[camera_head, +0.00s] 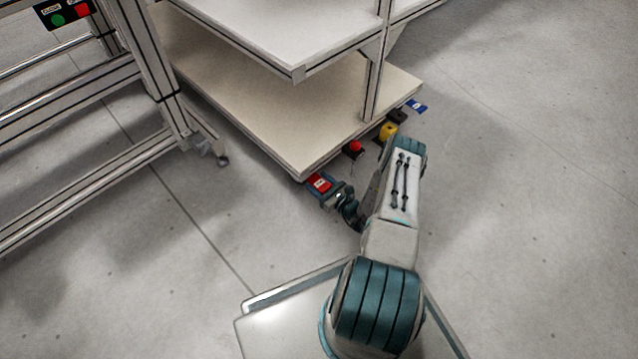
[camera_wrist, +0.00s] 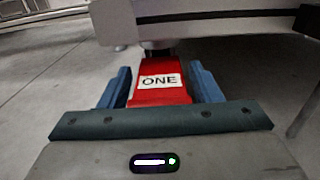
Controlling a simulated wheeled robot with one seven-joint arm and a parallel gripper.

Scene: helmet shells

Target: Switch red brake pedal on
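The red pedal (camera_head: 320,183) sits low at the front corner of the lower shelf. My gripper (camera_head: 322,188) is at the pedal, low near the floor. In the wrist view my gripper (camera_wrist: 161,82) has its two blue fingers apart, one on each side of the pedal. Narrow gaps show between fingers and pedal, so it is open. Whether the palm touches the pedal's near end cannot be told.
The shelf board (camera_head: 270,110) is just behind the pedal, under an upper shelf (camera_head: 280,30). A red button (camera_head: 354,147), a yellow device (camera_head: 388,131) and a blue piece (camera_head: 417,106) line the shelf's right edge. A metal frame (camera_head: 150,60) stands left. Floor at right is clear.

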